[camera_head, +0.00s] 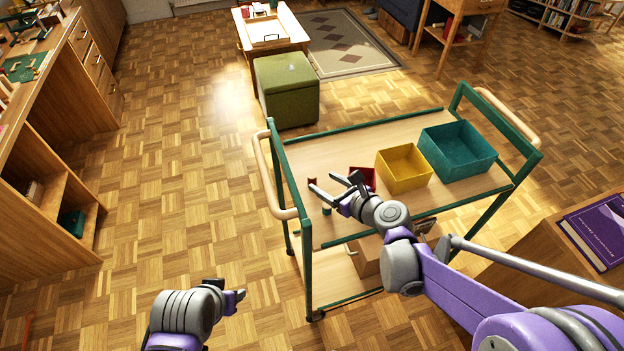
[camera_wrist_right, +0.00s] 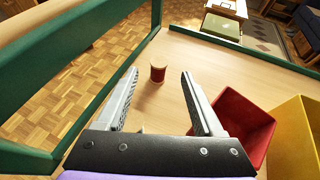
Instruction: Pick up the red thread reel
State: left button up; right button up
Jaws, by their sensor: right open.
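The red thread reel (camera_head: 312,181) stands upright on the wooden top of the trolley, near its left end. In the right wrist view the reel (camera_wrist_right: 157,74) appears between my fingertips, level with them or slightly beyond, with a gap on both sides. My right gripper (camera_head: 321,182) is open and empty above the trolley top, its fingers pointing at the reel; both fingers also show in the right wrist view (camera_wrist_right: 160,78). My left gripper (camera_head: 237,295) is low at the left over the floor, away from the trolley; its jaw opening is unclear.
A red bin (camera_wrist_right: 243,125), a yellow bin (camera_head: 404,168) and a teal bin (camera_head: 458,150) stand in a row right of the gripper. The trolley's green frame (camera_head: 277,160) rises at the left end.

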aim_at(315, 178)
jog(key=x, duration=0.4)
jog(key=shift+a+f, duration=0.1)
grip_shut()
